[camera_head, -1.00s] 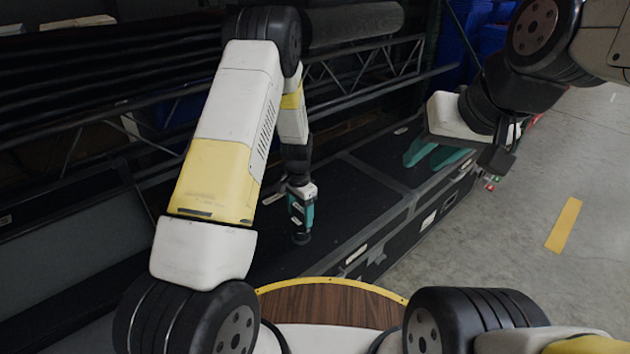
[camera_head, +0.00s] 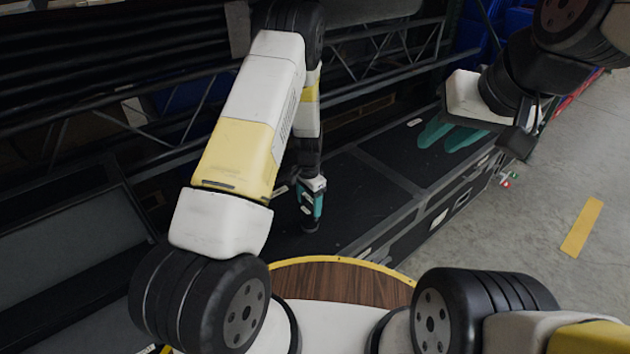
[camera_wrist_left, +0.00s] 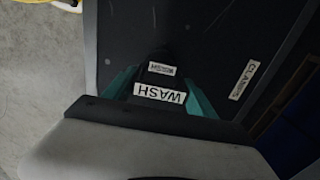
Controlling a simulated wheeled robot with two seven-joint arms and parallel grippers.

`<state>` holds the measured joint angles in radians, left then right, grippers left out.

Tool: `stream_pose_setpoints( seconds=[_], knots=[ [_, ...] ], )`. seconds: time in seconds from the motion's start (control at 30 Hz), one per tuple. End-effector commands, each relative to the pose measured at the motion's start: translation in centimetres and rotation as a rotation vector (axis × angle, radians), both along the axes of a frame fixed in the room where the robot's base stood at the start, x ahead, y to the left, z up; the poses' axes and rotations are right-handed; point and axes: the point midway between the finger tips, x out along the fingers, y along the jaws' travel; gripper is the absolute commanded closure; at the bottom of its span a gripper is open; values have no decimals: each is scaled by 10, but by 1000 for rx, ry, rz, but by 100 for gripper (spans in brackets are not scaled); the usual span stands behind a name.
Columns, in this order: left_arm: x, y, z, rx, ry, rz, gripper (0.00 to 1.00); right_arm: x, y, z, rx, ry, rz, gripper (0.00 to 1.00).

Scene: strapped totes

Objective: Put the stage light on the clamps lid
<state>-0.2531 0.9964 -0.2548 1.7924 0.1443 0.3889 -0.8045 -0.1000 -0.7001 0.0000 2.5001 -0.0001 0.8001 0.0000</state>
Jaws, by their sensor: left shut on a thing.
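The stage light (camera_head: 308,223) is a small black fixture hanging below my left gripper (camera_head: 312,200). In the left wrist view the light (camera_wrist_left: 160,68) carries white WASH labels, and the teal fingers of the left gripper (camera_wrist_left: 160,92) are shut on it from both sides. The clamps lid (camera_wrist_left: 215,45) is a dark flat case top with a white CLAMPS label, behind the light in that view. In the head view a dark lid (camera_head: 345,205) lies under the light. I cannot tell whether they touch. My right gripper (camera_head: 455,135) is open and empty, its teal fingers apart.
A second dark case lid (camera_head: 400,140) with a white label lies beyond. Dark metal truss racks (camera_head: 390,65) stand behind. A round wooden top with a yellow rim (camera_head: 340,283) is near me. Grey floor with a yellow stripe (camera_head: 582,228) lies at right.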

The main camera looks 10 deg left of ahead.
Motion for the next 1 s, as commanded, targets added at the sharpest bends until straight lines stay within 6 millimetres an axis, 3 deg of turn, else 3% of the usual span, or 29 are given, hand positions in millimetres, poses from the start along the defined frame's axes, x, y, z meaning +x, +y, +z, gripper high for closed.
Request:
stream_pose_setpoints(
  seconds=[0.23, 0.27, 0.37, 0.73, 1.0],
  knots=[
    [0, 0, -4, 1, -1, -1, 100, 0, 0, 0, 0, 0, 0, 68],
    [0, 0, -5, 1, 1, -1, 31, 0, 0, 0, 0, 0, 0, 68],
    [0, 0, -5, 1, 1, -1, 13, 0, 0, 0, 0, 0, 0, 68],
    [0, 0, 0, 0, -1, -1, 13, 0, 0, 0, 0, 0, 0, 68],
    [1, 0, 43, -1, -4, -1, 13, 0, 0, 0, 0, 0, 0, 68]
  ],
)
